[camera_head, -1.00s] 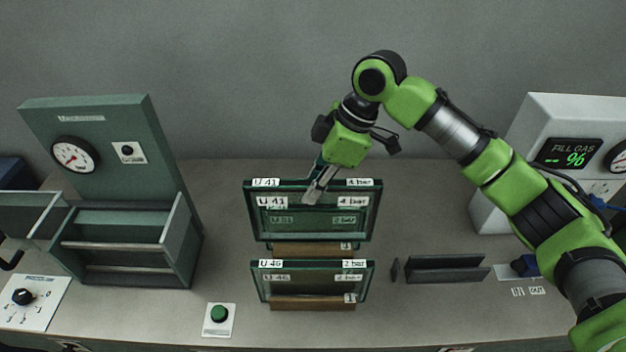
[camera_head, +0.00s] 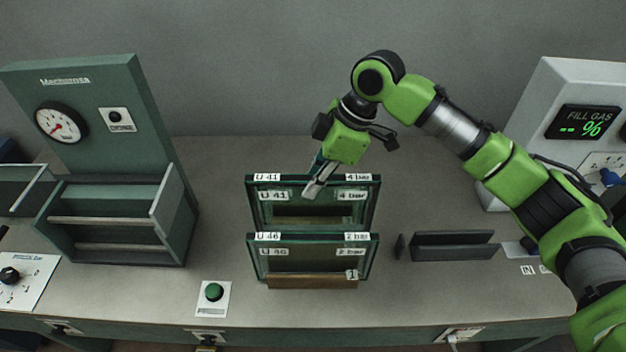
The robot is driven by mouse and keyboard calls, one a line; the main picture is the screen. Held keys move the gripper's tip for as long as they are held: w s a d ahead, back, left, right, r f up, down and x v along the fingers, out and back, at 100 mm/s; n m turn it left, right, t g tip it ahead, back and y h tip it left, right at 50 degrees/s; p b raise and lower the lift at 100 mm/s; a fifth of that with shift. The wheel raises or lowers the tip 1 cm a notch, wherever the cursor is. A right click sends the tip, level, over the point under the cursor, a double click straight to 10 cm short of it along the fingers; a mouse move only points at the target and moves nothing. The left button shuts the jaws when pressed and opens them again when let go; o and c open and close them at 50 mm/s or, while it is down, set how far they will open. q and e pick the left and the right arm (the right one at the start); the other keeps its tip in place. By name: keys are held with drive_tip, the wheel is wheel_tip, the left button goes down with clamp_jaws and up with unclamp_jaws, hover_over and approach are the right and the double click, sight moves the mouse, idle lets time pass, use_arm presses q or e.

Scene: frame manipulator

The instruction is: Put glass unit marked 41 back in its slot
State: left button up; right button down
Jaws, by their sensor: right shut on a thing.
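Glass unit 41 (camera_head: 355,211), a dark-framed pane labelled U 41 and 4 bar, stands upright in the middle of the bench. My right gripper (camera_head: 314,189) is shut on its top edge, reaching down from above. A wooden block, probably its slot, shows brownish through the glass. The unit's bottom edge is hidden behind glass unit 46 (camera_head: 313,261), so I cannot tell whether it is seated. Unit 46, labelled 2 bar, stands upright in a wooden holder (camera_head: 312,283) directly in front. My left gripper is not in view.
A green machine with a gauge (camera_head: 61,122) and open trough stands at left. A green button (camera_head: 214,292) is at front left. A dark slotted rack (camera_head: 452,246) lies right of the units. A white fill gas box (camera_head: 570,110) stands at back right.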

sight(334, 178)
drive_tip(key=shift+w+f+b, duration=0.1)
drive_tip(key=shift+f+b, duration=2.2)
drive_tip(key=shift+f, duration=1.75)
drive_tip(key=shift+f+p, duration=0.3)
drive_tip(key=c, duration=1.9)
unclamp_jaws()
drive_tip(key=shift+f, duration=0.2)
drive_tip(key=v, duration=1.2)
drive_tip(key=shift+r, duration=0.15)
